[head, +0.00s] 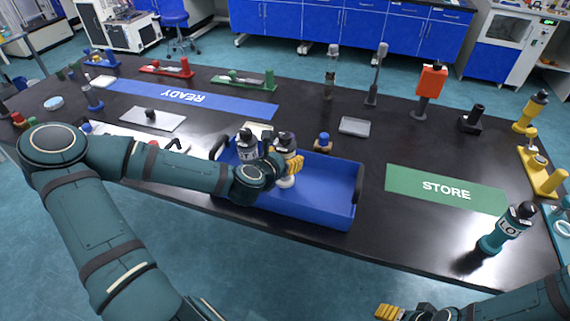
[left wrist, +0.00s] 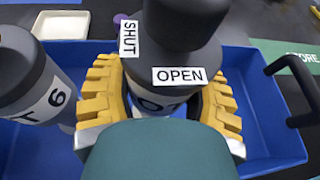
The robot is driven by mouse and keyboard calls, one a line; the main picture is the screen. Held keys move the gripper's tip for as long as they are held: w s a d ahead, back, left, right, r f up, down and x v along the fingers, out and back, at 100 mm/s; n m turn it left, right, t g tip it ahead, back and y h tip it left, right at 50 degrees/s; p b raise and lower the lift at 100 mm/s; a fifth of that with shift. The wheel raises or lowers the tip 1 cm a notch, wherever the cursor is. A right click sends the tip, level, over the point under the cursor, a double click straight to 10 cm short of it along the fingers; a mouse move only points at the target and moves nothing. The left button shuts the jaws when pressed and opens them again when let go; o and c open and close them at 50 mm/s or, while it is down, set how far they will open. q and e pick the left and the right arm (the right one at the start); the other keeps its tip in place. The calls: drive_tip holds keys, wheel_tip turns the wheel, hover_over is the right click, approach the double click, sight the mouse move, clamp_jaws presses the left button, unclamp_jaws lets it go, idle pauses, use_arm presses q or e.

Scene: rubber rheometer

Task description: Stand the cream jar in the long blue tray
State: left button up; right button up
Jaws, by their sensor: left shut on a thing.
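My left gripper (head: 284,165) is shut on the cream jar (head: 286,182), which is upright with a dark cap, inside the outline of the long blue tray (head: 325,196). I cannot tell whether its base touches the tray floor. In the left wrist view the yellow fingers (left wrist: 160,105) close around the jar's body under the dark cap (left wrist: 178,45) marked SHUT and OPEN. The tray (left wrist: 262,125) shows on both sides. A second dark-capped jar (head: 246,148) stands in the tray's left part. My right gripper (head: 390,312) shows only partly at the bottom edge.
A teal jar (head: 506,230) stands at the right, beside the green STORE mat (head: 430,186). A small blue-topped item (head: 323,142) and a grey dish (head: 354,126) sit behind the tray. The tray's right half is empty. Dark handles (head: 359,182) rise at its ends.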

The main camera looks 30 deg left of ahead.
use_arm(q)
drive_tip(key=shift+f, duration=0.6)
drive_tip(key=shift+f, duration=0.1)
drive_tip(key=o, duration=1.3)
drive_tip(key=shift+c, duration=0.2)
drive_tip(key=shift+s+r, duration=0.2)
drive_tip(key=shift+s, duration=0.05)
drive_tip(key=p+v, duration=1.1)
drive_tip(key=p, duration=0.7)
drive_tip(key=shift+s+r, duration=0.15)
drive_tip(key=shift+s, duration=0.05)
